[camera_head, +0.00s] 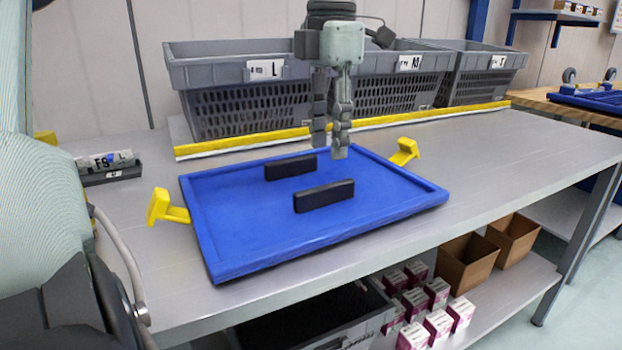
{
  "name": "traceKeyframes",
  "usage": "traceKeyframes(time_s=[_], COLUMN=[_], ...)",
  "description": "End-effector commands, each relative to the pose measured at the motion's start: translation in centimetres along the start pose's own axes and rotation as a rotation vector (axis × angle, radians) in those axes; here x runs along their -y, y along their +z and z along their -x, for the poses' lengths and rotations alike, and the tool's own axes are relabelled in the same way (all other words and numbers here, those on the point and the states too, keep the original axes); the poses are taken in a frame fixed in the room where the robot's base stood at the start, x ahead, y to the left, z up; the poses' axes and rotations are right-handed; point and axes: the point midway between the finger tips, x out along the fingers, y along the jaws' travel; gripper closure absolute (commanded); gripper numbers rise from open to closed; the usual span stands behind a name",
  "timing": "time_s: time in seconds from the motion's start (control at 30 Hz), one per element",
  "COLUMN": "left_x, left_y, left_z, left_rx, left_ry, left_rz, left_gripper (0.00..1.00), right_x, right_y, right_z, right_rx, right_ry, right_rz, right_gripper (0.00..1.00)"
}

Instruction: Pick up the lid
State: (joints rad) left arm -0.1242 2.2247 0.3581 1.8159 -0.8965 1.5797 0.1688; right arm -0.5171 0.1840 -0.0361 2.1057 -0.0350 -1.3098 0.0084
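A flat blue lid (240,235) with a raised rim lies on the grey workbench, filling the middle of the view. Two black bar handles stand up from it: a far one (290,168) and a near one (323,196). My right gripper is out of view.
Yellow brackets stand beside the lid at left (166,207) and right (404,152). Grey crates (240,112) line the back behind a yellow strip (245,143). Brown boxes (467,262) and small pink-white cartons (438,325) sit on the lower shelf. The bench's right part is clear.

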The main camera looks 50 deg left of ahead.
Motion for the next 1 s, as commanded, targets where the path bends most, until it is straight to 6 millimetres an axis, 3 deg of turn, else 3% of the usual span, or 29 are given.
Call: traceKeyframes(time_s=[0.37,0.63,0.97,1.0], left_x=[0.1,0.1,0.1,0.1], left_y=[-0.2,-0.5,-0.5,-0.5], left_z=[-3.3,-7.1,-7.8,-7.8], left_rx=[-0.001,-0.001,0.001,0.001], left_ry=[-0.002,-0.002,0.0,0.0], left_rz=[-0.001,0.0,0.002,0.002], left_gripper=[0.62,0.62,0.62,0.67], right_x=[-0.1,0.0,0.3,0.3], right_y=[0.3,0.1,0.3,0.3], right_z=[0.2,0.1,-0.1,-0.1], right_rx=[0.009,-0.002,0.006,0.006], right_ry=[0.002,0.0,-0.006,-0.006], right_rz=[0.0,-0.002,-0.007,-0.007], right_gripper=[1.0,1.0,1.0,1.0])
